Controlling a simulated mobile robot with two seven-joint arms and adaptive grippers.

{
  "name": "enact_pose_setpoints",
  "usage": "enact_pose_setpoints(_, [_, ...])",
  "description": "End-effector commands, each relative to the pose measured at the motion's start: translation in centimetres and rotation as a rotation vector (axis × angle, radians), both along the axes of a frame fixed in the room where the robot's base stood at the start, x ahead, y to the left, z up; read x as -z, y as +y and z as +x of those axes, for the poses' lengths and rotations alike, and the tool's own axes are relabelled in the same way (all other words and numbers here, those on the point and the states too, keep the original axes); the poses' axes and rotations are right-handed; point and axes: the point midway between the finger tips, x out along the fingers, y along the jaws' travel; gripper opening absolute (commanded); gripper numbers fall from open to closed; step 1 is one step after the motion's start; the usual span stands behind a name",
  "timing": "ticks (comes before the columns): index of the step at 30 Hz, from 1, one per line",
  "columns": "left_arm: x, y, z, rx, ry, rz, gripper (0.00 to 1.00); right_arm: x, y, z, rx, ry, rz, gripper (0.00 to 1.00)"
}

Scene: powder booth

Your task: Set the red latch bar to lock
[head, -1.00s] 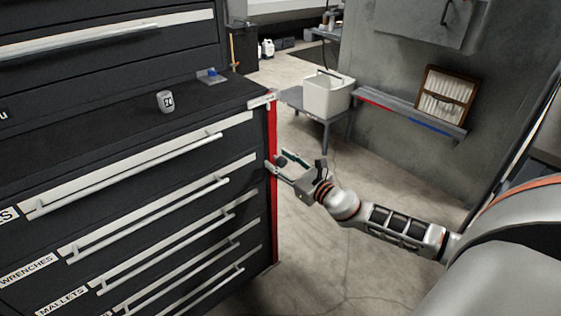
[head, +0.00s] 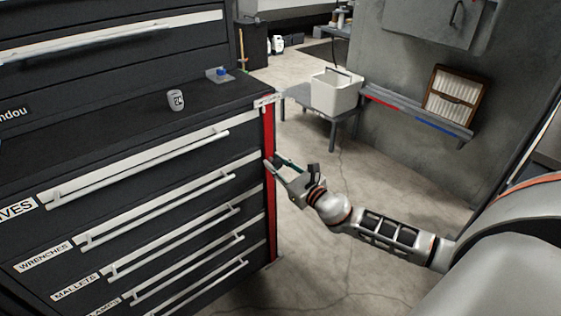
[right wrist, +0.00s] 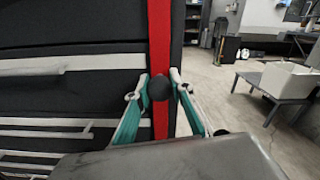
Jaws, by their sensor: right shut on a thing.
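The red latch bar (head: 268,130) stands upright along the right front edge of the dark drawer cabinet. In the right wrist view the bar (right wrist: 159,40) runs down between my fingers, with a round black knob (right wrist: 158,88) on it. My right gripper (head: 272,164) is at the bar's upper half in the head view. In the right wrist view the gripper (right wrist: 160,84) has one finger on each side of the knob and is shut on it. In the head view the knob is hidden by the gripper. My left gripper is not in view.
The drawer cabinet (head: 140,128) has long protruding handles and a cup (head: 176,100) on its top. A white bin (head: 335,92) stands on a low grey table (head: 300,97) behind. A wall shelf (head: 420,112) holds a framed filter (head: 450,96).

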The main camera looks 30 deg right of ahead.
Motion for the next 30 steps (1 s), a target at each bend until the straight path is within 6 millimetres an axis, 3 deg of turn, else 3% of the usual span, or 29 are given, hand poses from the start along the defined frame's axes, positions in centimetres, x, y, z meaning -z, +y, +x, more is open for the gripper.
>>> enact_pose_setpoints(1, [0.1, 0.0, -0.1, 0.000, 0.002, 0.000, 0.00, 0.0, 0.5, -0.1, -0.010, 0.000, 0.004, 0.00])
enact_pose_setpoints(2, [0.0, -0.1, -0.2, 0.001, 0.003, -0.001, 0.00, 0.0, 0.6, -0.1, -0.010, 0.000, 0.004, 0.30])
enact_pose_setpoints(3, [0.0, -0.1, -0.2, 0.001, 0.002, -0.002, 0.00, 0.0, 0.6, -0.1, -0.010, 0.000, 0.005, 0.40])
enact_pose_setpoints(17, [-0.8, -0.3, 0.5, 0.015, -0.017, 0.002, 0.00, 0.2, 0.2, -0.7, -0.006, 0.002, 0.002, 0.40])
enact_pose_setpoints(30, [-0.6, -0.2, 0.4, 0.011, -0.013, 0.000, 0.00, 0.2, -0.2, -7.7, -0.008, 0.005, 0.003, 0.40])
